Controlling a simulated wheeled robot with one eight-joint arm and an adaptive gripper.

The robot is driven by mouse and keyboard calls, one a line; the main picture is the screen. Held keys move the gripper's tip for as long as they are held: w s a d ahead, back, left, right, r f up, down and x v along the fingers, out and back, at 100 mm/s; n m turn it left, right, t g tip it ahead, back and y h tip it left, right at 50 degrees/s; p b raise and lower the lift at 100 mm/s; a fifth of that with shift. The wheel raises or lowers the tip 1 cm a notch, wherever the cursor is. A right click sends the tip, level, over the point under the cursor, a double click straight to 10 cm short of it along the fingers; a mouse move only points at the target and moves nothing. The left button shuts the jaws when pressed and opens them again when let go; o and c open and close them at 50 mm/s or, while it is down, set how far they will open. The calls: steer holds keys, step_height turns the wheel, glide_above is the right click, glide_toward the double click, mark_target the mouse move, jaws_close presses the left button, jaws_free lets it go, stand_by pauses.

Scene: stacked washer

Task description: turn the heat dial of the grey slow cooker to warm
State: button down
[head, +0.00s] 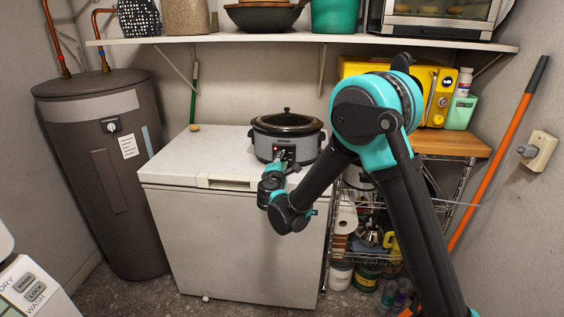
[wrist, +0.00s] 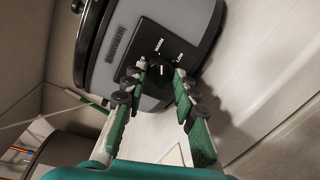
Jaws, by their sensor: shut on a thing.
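The grey slow cooker (head: 262,145) with a black lid stands on the white chest freezer. Its black control panel faces me, and in the wrist view the cooker (wrist: 205,20) appears tilted. The round black heat dial (wrist: 160,72) sits on the panel, with the words WARM and LOW printed beside it. A pale mark shows on the dial, but I cannot tell exactly which setting it points at. My gripper (wrist: 161,76) has its fingertips on either side of the dial and is shut on it. In the head view my gripper (head: 280,157) hides most of the panel.
A shelf (head: 300,38) with pots and baskets hangs above. A yellow microwave (head: 436,95) on a wooden-topped rack stands right, and a grey water heater (head: 98,190) stands left.

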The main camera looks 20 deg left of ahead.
steer(key=c, duration=1.2)
jaws_free()
steer(key=v, duration=1.2)
steer(key=shift+d, duration=0.1)
